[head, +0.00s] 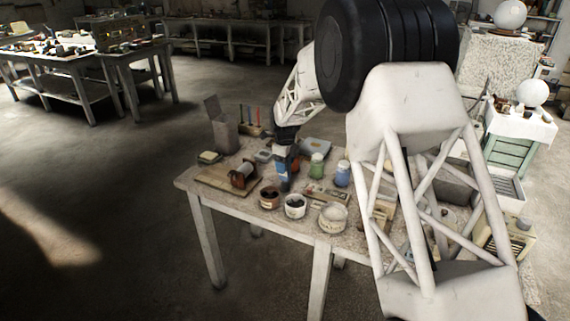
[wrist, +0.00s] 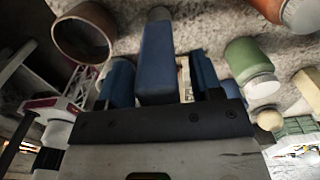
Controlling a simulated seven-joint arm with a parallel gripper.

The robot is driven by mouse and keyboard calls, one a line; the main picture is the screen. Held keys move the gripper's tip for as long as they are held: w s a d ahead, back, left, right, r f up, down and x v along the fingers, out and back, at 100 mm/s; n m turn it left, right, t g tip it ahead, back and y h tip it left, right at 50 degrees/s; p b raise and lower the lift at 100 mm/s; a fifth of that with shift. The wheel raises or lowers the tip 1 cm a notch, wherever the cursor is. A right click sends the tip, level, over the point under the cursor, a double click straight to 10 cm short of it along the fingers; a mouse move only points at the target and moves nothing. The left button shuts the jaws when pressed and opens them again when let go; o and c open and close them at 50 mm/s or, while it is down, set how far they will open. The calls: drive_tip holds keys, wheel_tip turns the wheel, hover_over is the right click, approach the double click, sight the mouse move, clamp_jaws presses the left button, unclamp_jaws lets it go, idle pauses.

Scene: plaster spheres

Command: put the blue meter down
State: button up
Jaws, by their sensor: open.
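The blue meter (wrist: 155,62) is a long blue block in the wrist view, between the two fingers of my gripper (wrist: 160,72). My gripper is open, with a visible gap between the meter and the right finger; the gap on the left is narrow. In the head view my gripper (head: 284,164) points down over the worktable (head: 188,182), among the jars. The blue meter (head: 285,184) shows there as a dark blue shape below it, partly hidden. I cannot tell for certain whether its lower end rests on the tabletop.
Several open pots, including a white one (head: 295,206), stand in front. A board with a dark spool (head: 243,175) lies left. My arm hides the table's right side.

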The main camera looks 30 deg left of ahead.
drive_tip(key=shift+r, duration=0.2)
wheel_tip(320, 180, up, 12)
drive_tip(key=shift+f, duration=0.1)
idle(0.5)
idle(0.8)
